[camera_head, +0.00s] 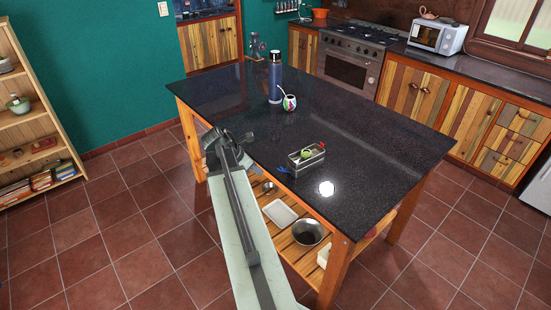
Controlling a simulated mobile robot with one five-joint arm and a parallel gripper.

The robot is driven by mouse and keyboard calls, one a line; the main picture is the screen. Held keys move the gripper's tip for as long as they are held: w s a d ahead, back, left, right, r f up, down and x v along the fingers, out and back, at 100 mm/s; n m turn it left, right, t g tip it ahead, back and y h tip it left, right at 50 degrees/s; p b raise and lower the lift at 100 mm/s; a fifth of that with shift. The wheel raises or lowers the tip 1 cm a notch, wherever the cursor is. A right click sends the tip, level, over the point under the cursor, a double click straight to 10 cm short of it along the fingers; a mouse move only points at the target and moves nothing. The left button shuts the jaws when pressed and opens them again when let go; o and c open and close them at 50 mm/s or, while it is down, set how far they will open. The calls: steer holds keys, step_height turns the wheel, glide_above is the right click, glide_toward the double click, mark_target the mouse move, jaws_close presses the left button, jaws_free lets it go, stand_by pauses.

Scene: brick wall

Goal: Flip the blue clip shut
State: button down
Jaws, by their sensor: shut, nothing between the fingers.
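A small blue item (284,170), which looks like the blue clip, lies on the dark table top near its front edge, just left of a small metal tray. It is too small to tell whether it stands open or shut. My arm reaches up from the bottom of the view to the table's front left edge. My gripper (246,137) is at its far end, above the table's left part, up and left of the blue clip and apart from it. It is shut and empty; its fingers are small and partly hidden by the arm.
The metal tray (306,158) holds green and red items. A blue bottle (275,78) and a round patterned cup (290,103) stand farther back on the table (370,130). The table's right side is clear. A shelf below holds a bowl (307,233) and a white tray (279,213).

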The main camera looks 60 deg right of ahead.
steer(key=shift+f, duration=0.15)
steer(key=b+x, duration=0.9)
steer(key=x, duration=0.1)
steer(key=d+r+p, duration=0.1)
steer(key=p, duration=0.1)
steer(key=s+d+r+p, duration=0.1)
steer(key=r+p, duration=0.1)
steer(key=shift+r, duration=0.2)
